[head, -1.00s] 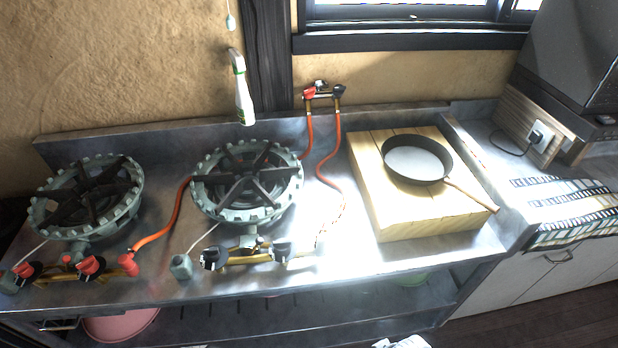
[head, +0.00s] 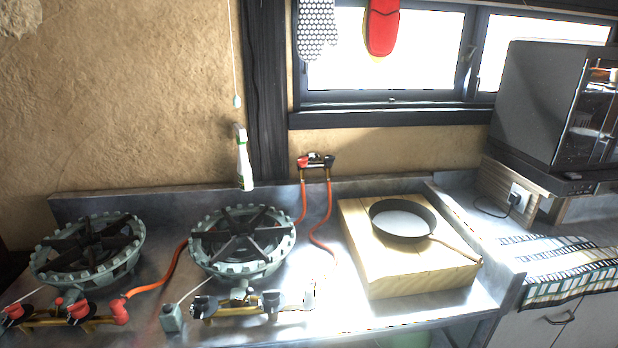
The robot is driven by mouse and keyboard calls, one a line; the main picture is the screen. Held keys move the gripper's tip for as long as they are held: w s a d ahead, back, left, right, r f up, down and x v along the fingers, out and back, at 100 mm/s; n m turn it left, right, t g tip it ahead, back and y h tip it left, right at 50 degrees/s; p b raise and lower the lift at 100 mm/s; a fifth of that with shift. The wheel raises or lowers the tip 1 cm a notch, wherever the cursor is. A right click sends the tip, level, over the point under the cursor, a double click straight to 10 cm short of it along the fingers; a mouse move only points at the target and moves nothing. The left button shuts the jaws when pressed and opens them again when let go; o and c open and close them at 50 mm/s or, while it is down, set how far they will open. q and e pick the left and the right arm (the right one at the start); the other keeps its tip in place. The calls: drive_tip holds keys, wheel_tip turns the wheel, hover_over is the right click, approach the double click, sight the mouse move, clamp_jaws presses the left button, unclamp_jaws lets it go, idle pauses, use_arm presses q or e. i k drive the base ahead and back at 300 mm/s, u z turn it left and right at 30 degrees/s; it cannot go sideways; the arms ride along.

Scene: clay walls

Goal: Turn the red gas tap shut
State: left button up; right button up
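The red gas tap (head: 304,161) is on a small brass fitting against the clay wall, behind the counter and below the window. A black tap (head: 329,162) sits beside it on the same fitting. Two orange hoses (head: 325,212) run down from the fitting to the counter. Other red knobs (head: 78,309) are on the valve bar of the left burner, low at the left. Neither of my grippers is in the head view.
Two cast-iron gas burners (head: 243,268) stand on the metal counter. A wooden block (head: 425,278) with a frying pan (head: 403,221) is to the right. Space directly before the taps looks clear.

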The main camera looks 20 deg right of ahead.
sight(303, 161)
drive_tip(key=u, duration=0.05)
drive_tip(key=k, duration=0.75)
drive_tip(key=z, duration=0.8)
drive_tip(key=i, duration=1.4)
drive_tip(key=u, duration=0.85)
